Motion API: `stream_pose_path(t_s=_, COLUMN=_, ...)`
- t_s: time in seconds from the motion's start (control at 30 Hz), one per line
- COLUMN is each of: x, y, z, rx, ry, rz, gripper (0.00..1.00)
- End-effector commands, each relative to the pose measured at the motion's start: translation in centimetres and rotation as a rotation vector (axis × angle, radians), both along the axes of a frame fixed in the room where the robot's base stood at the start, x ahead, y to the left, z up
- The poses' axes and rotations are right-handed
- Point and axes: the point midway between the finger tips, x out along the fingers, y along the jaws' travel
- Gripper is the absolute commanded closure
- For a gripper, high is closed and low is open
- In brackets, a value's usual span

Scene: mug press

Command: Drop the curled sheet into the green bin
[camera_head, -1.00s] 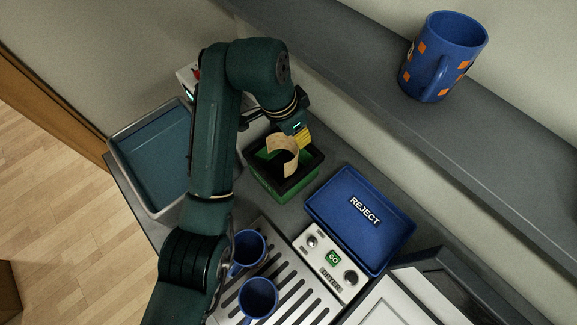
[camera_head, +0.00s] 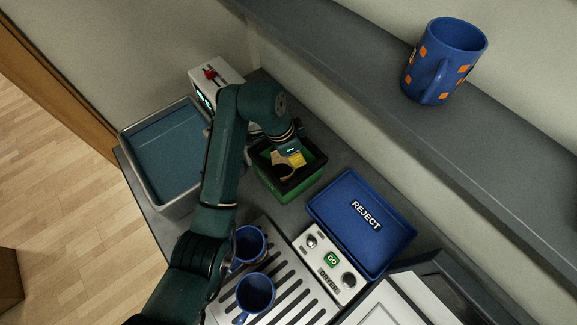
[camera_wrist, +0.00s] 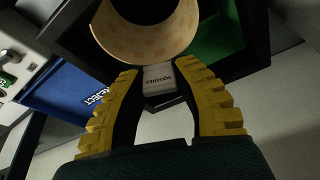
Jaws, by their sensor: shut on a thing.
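The curled sheet (camera_wrist: 145,42) is tan with faint squares and forms an open loop. My gripper (camera_wrist: 160,85) has yellow ridged fingers and is shut on the sheet's edge. In the head view the curled sheet (camera_head: 285,171) hangs from my gripper (camera_head: 294,160), low over the opening of the green bin (camera_head: 291,190). The bin has a black rim and a green inside, which also shows in the wrist view (camera_wrist: 218,40). I cannot tell whether the sheet touches the bin. A small pale block marked "SQUARES" (camera_wrist: 165,77) shows between my fingers.
A blue REJECT tray (camera_head: 361,220) stands right of the bin, with the dryer panel (camera_head: 330,262) below it. Two blue mugs (camera_head: 256,293) stand on the slatted rack. A grey basin (camera_head: 160,150) is at left. A patterned mug (camera_head: 443,62) sits on the shelf.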

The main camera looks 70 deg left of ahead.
Motion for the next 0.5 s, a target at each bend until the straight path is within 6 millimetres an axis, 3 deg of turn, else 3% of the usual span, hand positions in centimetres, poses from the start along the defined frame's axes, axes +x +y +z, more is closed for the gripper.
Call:
stream_pose_path(t_s=0.23, x=0.01, y=0.01, z=-0.17, rx=0.001, ry=-0.001, rz=-0.001, gripper=0.86)
stream_pose_path(t_s=0.27, x=0.01, y=0.0, z=-0.17, rx=0.001, ry=-0.001, rz=0.0, gripper=0.68)
stream_pose_path(t_s=0.4, x=0.01, y=0.0, z=-0.16, rx=0.001, ry=-0.001, rz=0.0, gripper=0.42)
stream_pose_path(t_s=0.5, x=0.02, y=0.0, z=-0.16, rx=0.001, ry=-0.001, rz=0.0, gripper=0.42)
